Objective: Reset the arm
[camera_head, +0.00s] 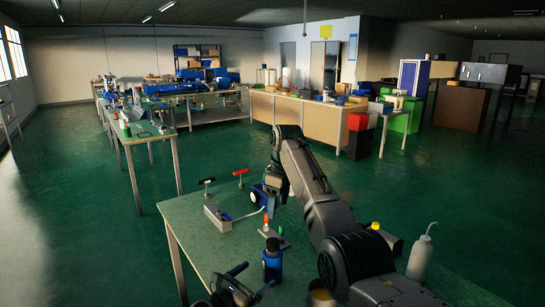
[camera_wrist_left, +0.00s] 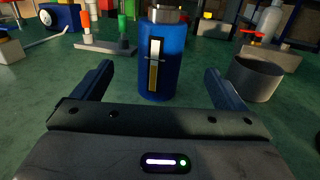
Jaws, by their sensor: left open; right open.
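My left gripper (camera_head: 252,277) is low over the green bench top (camera_head: 196,212), near its front edge. In the left wrist view its two fingers (camera_wrist_left: 158,78) are spread apart with nothing gripped. A blue cylinder (camera_wrist_left: 167,65) with a dark top stands upright just beyond the fingers, and it also shows in the head view (camera_head: 272,262). My right gripper (camera_head: 277,203) points down near the back of the bench, beside a blue device (camera_head: 258,194) with a white round face. It is open; its fingertips are small and dark in the head view.
A small stand with orange and green posts (camera_wrist_left: 104,46) is behind the cylinder. A dark cup (camera_wrist_left: 255,78) is right of my left fingers. A white squeeze bottle (camera_head: 419,258) stands right.

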